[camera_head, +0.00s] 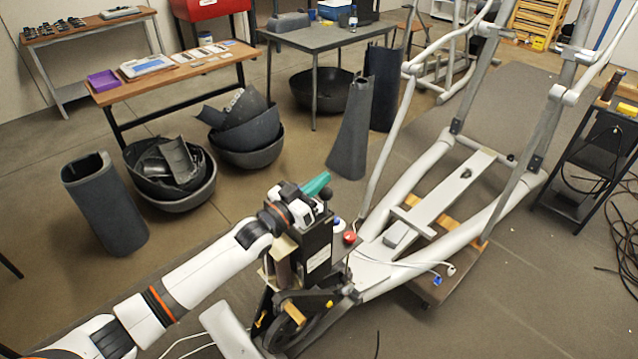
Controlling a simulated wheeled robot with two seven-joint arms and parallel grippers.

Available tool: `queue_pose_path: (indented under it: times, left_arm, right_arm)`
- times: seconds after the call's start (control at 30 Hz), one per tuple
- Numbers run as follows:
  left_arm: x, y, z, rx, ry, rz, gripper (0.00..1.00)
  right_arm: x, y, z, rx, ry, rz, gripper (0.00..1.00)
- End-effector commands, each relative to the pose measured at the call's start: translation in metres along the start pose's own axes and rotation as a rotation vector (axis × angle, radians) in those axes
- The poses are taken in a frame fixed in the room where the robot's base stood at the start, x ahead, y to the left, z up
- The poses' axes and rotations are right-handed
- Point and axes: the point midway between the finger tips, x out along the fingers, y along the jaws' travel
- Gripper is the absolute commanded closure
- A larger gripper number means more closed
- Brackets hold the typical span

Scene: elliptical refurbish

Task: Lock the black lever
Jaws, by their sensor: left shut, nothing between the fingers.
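My left arm comes in from the lower left, and my left gripper (308,203) is shut and empty at the top of a black upright box (318,250) with a white label. A teal piece (317,184) shows right by the fingers; I cannot tell whether they touch it. The box stands on the near end of the white elliptical frame (405,180). Below it are dark parts, a round wheel (288,330) and a small yellow piece (294,312). I cannot pick out the black lever for certain; the gripper and box may hide it. My right gripper is not in view.
A red button (350,238) sits just right of the box. White cables and a blue connector (437,281) lie along the frame. Dark bowls (170,200) and curved covers (104,205) stand on the floor behind. A black cart (580,190) is at right.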

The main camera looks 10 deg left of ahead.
Motion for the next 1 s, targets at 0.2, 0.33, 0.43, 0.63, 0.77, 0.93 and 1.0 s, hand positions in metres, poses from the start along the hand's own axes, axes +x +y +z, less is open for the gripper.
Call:
queue_pose_path:
  times: [0.2,0.33,0.43,0.63,0.77,0.93,1.0]
  left_arm:
    - [-0.005,0.000,-0.012,0.000,-0.001,0.000,1.00]
    - [-0.005,0.000,-0.013,0.000,-0.001,-0.001,1.00]
    - [-0.005,0.000,-0.013,0.000,-0.001,-0.001,1.00]
    - [-0.007,0.001,-0.022,0.000,-0.001,0.000,1.00]
    - [-0.010,0.003,-0.041,0.001,0.000,0.000,1.00]
    - [-0.010,0.004,-0.044,0.001,0.001,0.000,1.00]
    - [-0.011,0.004,-0.044,0.001,0.002,0.001,1.00]
  right_arm:
    - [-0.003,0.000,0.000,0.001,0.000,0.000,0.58]
    - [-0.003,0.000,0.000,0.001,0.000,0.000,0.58]
    - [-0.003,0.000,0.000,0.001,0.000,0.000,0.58]
    - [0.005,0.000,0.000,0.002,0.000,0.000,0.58]
    - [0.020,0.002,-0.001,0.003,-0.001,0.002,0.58]
    - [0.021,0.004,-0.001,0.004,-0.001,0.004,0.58]
    - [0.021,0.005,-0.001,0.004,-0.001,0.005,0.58]
